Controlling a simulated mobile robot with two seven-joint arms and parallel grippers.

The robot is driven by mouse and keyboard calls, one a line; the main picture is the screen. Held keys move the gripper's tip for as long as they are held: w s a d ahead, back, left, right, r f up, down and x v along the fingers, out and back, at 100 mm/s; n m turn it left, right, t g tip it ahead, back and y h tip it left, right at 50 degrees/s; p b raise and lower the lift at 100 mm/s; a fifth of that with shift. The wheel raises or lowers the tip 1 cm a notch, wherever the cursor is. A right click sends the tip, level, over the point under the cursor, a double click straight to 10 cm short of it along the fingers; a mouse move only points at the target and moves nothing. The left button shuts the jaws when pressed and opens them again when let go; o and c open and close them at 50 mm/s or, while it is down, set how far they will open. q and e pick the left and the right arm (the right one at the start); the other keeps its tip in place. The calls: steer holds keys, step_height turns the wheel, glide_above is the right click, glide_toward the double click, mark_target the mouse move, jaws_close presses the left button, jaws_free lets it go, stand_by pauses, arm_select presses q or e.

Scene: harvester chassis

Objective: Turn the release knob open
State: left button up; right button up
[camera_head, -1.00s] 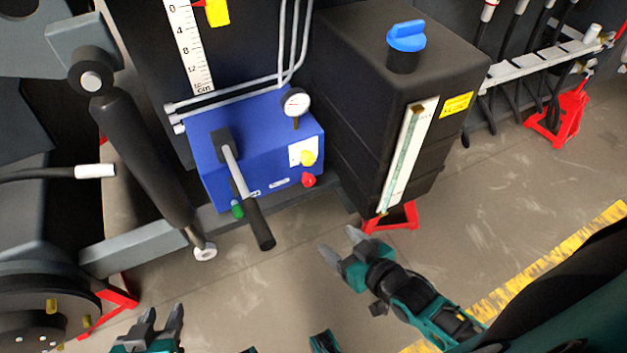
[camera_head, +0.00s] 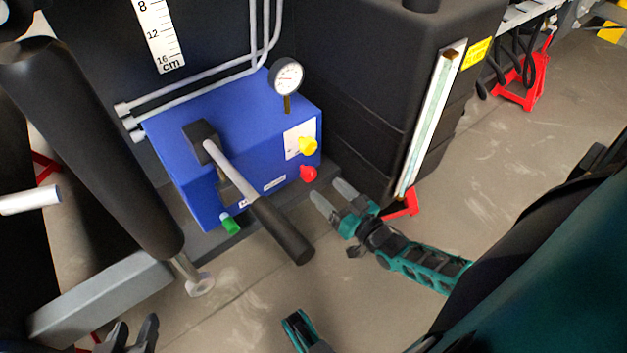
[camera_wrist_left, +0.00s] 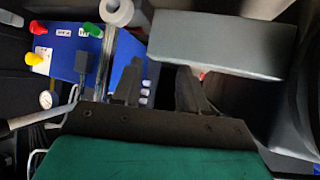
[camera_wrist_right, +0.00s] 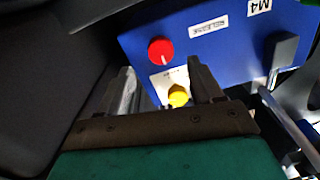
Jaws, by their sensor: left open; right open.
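The blue block (camera_head: 200,165) carries a red knob (camera_head: 308,173), a yellow knob (camera_head: 307,146) and a green knob (camera_head: 230,223). In the right wrist view, a white label that seems to read "release" lies beside the red knob (camera_wrist_right: 161,52); the yellow knob (camera_wrist_right: 178,97) is nearer. My right gripper (camera_head: 327,190) is open and empty, just below and right of the red knob in the head view, apparently apart from it. My left gripper (camera_head: 135,325) is open and empty at the bottom left, away from the knobs.
A long black-gripped lever (camera_head: 282,230) juts from the block, left of my right gripper. A gauge (camera_head: 287,77) stands on top. The black tank (camera_head: 365,90) with a sight glass is close on the right. A dark cylinder (camera_head: 90,140) and grey beam (camera_head: 105,300) are at left.

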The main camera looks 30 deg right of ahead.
mark_target(312, 177)
steer(key=w, duration=0.2)
steer(key=w+b, duration=0.1)
steer(key=w, duration=0.3)
steer(key=shift+a, duration=0.4)
steer(key=shift+c, duration=0.2)
steer(key=c, duration=1)
